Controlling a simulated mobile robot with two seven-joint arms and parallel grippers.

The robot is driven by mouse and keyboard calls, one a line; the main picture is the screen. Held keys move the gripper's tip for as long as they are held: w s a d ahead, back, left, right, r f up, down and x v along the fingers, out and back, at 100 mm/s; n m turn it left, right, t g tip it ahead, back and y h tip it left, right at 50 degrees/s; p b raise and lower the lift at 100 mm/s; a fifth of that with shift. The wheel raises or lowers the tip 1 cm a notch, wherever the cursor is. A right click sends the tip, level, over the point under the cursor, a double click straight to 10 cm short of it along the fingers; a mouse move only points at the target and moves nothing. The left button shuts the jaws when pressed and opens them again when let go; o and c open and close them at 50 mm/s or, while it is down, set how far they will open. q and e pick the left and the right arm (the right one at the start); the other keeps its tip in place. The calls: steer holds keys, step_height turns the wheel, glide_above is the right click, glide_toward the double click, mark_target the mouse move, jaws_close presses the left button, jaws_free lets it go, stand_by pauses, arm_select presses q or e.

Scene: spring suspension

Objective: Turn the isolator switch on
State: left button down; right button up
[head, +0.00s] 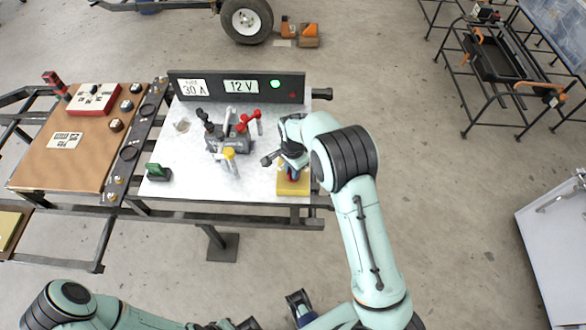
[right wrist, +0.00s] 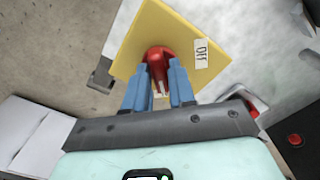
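The isolator switch is a yellow plate (head: 293,186) at the front right corner of the white-topped table. In the right wrist view its yellow plate (right wrist: 136,38) carries a red handle (right wrist: 160,54) and a white "OFF" label (right wrist: 201,54) to the right of it. My right gripper (head: 291,172) is down at the switch, and in the head view it covers most of the handle. In the right wrist view its blue fingers (right wrist: 161,78) stand on both sides of the handle and appear closed on it. My left arm is at the bottom edge; its gripper is only partly visible there.
A dark panel (head: 238,87) reading "30 A" and "12 V" with a green lamp stands at the table's back. A grey clamp-like device (head: 230,143) with red and yellow parts stands left of my right gripper. A green block (head: 158,173) lies front left.

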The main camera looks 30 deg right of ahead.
steer(key=shift+o, duration=0.9)
step_height(320, 180, up, 14)
steer(key=p, duration=0.1)
steer(key=shift+f, duration=0.25)
